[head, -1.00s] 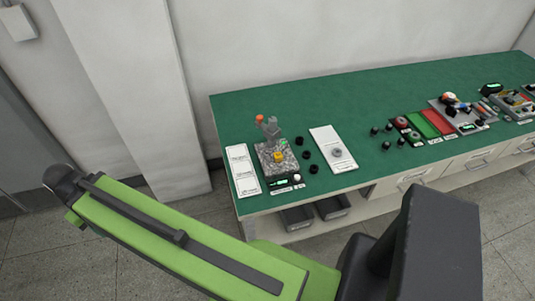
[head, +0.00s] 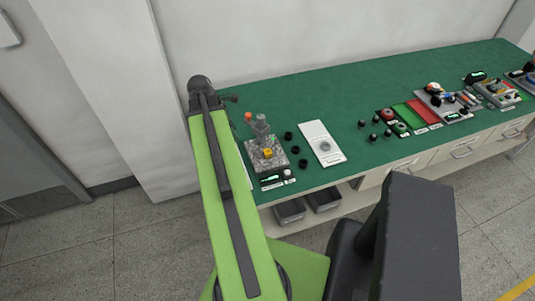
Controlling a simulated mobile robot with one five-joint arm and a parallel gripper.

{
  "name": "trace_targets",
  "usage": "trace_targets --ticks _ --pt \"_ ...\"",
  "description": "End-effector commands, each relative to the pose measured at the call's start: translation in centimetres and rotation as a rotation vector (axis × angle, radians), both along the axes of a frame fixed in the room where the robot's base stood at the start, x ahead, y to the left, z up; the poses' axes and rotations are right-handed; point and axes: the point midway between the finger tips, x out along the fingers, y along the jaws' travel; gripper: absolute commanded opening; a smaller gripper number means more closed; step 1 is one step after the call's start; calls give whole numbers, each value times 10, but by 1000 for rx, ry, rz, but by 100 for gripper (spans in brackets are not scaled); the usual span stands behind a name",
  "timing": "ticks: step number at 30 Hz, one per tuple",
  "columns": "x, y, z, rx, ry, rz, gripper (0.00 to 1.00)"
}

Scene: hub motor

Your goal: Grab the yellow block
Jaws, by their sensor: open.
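The yellow block (head: 267,153) sits on a grey speckled base (head: 258,168) at the left end of the green-topped bench. A grey upright fixture with an orange knob (head: 249,117) stands just behind it on the same base. My green arm reaches up in front of the bench's left end. My gripper (head: 230,98) shows small and dark at the arm's far end, behind and left of the block, apart from it. It is open, and nothing shows between its fingers.
Several black round parts (head: 295,149) lie right of the base. A white panel (head: 322,143) with a grey disc lies beyond them. Red and green trays (head: 402,115) and other devices stand further right. Bare green bench top (head: 300,95) lies behind the block.

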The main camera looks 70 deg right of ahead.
Motion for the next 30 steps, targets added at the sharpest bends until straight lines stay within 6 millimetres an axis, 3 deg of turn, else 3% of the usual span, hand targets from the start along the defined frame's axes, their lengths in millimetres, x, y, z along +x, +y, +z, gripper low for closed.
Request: trace_targets --ticks 1,3,6,11,27,30 --pt "-22 -15 3 6 24 13 42" --pt "-41 -27 5 14 50 39 42" --pt "-52 -33 5 21 66 56 42" --pt "-54 -34 -1 21 67 58 42" --pt "-85 -59 -104 20 66 54 42" --pt "-88 -62 -111 20 66 55 42"
